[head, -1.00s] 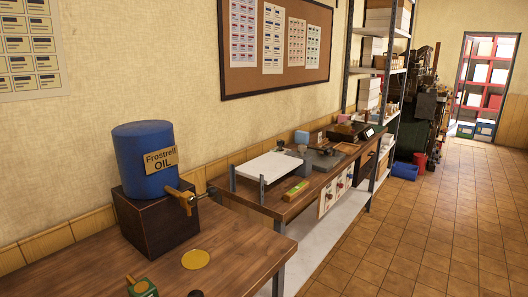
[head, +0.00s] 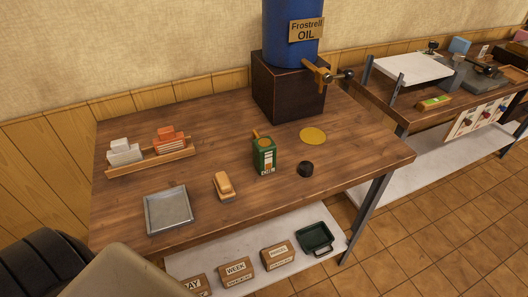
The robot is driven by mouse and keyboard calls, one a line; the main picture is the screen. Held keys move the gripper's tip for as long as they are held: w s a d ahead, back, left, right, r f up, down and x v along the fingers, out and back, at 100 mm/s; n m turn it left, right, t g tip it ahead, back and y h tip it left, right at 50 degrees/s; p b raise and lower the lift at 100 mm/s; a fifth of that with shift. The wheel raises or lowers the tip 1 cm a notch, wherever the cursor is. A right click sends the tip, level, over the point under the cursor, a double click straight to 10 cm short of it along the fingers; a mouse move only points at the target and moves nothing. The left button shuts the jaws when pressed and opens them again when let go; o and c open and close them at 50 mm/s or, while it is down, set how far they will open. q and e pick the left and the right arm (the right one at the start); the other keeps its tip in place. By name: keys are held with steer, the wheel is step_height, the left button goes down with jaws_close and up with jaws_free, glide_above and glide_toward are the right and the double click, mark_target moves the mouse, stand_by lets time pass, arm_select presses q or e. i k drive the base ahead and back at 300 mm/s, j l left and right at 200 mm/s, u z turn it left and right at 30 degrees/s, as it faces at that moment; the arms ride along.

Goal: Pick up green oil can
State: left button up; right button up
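A flat yellow disc (head: 313,135) lies behind that piece. Neither of my grippers shows in this view.
A blue oil drum (head: 290,35) stands on a dark block (head: 285,88) with a brass tap, behind the can. A metal tray (head: 168,211), a tan block (head: 223,185) and a wooden rack (head: 150,162) occupy the table's left. Boxes and a green bin (head: 315,238) sit on the lower shelf.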

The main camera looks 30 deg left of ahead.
mark_target(265, 148)
steer(key=u, duration=0.75)
